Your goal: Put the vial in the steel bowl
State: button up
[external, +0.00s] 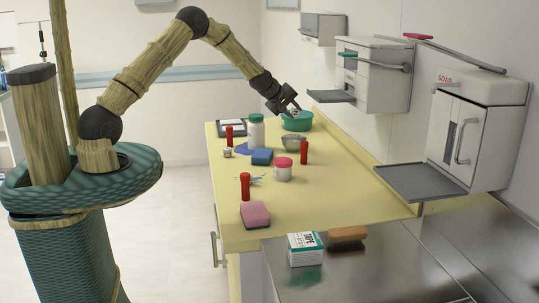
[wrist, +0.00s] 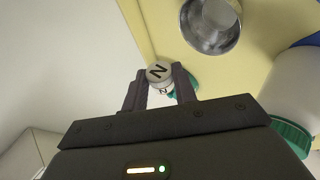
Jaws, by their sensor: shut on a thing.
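My gripper (external: 293,108) is at the far end of the yellow counter, just above a teal bowl. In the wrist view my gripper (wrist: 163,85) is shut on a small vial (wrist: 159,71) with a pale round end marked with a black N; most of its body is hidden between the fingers. The steel bowl (wrist: 209,42) lies beyond the fingertips, up and right of the vial, and apart from it. In the external view the steel bowl (external: 291,143) stands on the counter, nearer the camera than the teal bowl.
The teal bowl (external: 298,122) is under my gripper. A white bottle with a green cap (external: 256,132) stands left of the steel bowl. A blue sponge (external: 262,157), red-capped jar (external: 283,170) and several red tubes (external: 304,152) stand nearby. Wall dispensers (external: 375,75) flank the right side.

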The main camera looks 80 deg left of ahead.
jog(key=shift+f+b, duration=3)
jog(key=shift+f, duration=1.2)
jog(key=o, duration=1)
notch_tip(320, 180, up, 7)
jog(key=p, duration=0.5)
jog(key=shift+r, duration=0.1)
